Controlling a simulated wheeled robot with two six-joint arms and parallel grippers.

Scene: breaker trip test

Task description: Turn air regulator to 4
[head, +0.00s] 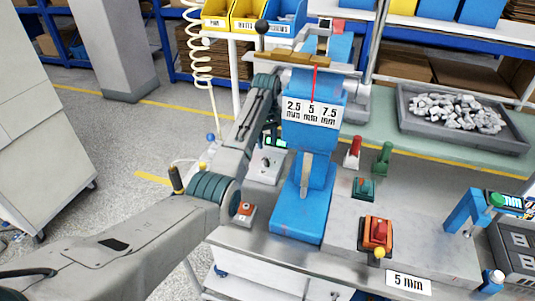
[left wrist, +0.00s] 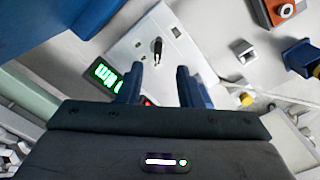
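No part is clearly marked as the air regulator, so I cannot tell which one it is. A pale panel box (head: 268,165) stands on the bench left of the blue press. In the left wrist view this panel (left wrist: 160,50) carries a black lever or knob (left wrist: 157,50), a green-lit display (left wrist: 103,75) and a red spot partly hidden by a finger. My left gripper (left wrist: 159,72) is open and empty, its two dark blue fingers apart over the panel, with the black knob beyond the fingertips. In the head view my left arm largely hides the gripper. My right gripper is not seen.
A tall blue press (head: 310,150) with a "2.5 5 7.5 mm" label stands close right of my left arm. A red and orange switch (head: 376,233), a red knob (head: 353,150) and a green knob (head: 384,157) are on the bench. A grey bin (head: 465,145) of pale parts lies behind.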

